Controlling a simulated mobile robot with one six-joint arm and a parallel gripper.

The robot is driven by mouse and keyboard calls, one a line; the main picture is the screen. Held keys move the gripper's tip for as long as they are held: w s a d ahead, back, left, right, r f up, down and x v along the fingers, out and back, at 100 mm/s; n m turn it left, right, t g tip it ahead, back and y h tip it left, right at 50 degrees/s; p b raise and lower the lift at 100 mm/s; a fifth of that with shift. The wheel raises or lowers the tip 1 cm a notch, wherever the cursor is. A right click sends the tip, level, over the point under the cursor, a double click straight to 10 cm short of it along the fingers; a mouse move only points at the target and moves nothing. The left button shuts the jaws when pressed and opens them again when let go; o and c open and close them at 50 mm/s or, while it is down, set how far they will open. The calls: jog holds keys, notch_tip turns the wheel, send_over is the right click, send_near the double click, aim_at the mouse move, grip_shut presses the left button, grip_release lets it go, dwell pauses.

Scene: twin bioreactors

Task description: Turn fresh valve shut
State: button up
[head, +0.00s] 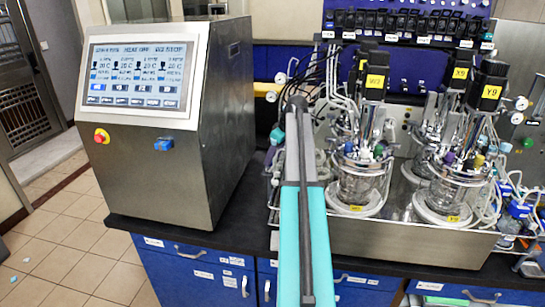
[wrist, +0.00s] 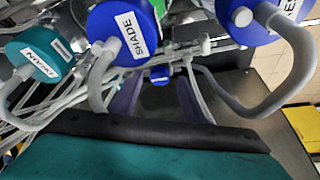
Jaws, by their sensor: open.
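A blue round valve head (wrist: 252,18) with a partly cut-off label, on which only letters like "ES" show, is at the top right of the wrist view. I cannot be sure it is the fresh valve. A small blue part (wrist: 160,74) shows just beyond the fingertips; contact is unclear. In the head view my arm hides most of this area; a teal head (head: 277,136) shows beside it.
Grey hoses (wrist: 225,105) and thin tubes crowd around the fingers. A steel control cabinet (head: 210,130) with a screen stands left of my arm. Glass bioreactor vessels (head: 360,180) stand on a steel base (head: 400,240) to the right. Open floor (head: 60,245) is at left.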

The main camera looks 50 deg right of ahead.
jog(key=shift+w+f, duration=0.2)
jog(key=shift+f, duration=0.25)
jog(key=c, duration=1)
jog(key=shift+a, duration=0.25)
jog(key=shift+c, duration=0.2)
jog(key=shift+d, duration=0.1)
